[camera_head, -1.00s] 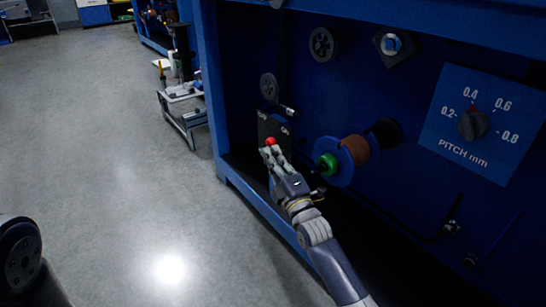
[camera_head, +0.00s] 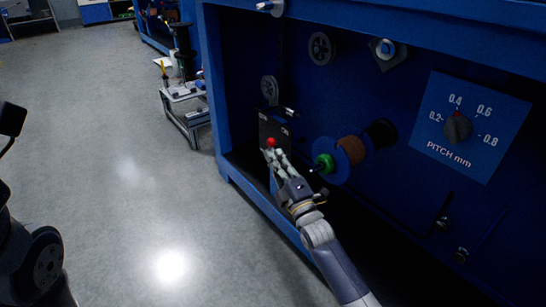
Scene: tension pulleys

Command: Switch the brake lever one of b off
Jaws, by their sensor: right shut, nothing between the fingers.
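The brake lever shows as a red knob (camera_head: 271,142) in front of a dark plate (camera_head: 274,127) low in the blue machine's recess. My right gripper (camera_head: 272,156) is shut and empty, with its fingertips right at the red knob, just below it. I cannot tell whether they touch it. The lever's stem is hidden behind the fingers. My left arm shows only in part at the left edge, and its gripper cannot be made out.
A spool with a green hub (camera_head: 325,163) sits just right of my right gripper. A pitch dial (camera_head: 458,128) is at the right. A blue frame post (camera_head: 210,90) stands left of the recess. A small cart (camera_head: 184,95) stands further left; the floor (camera_head: 110,180) is clear.

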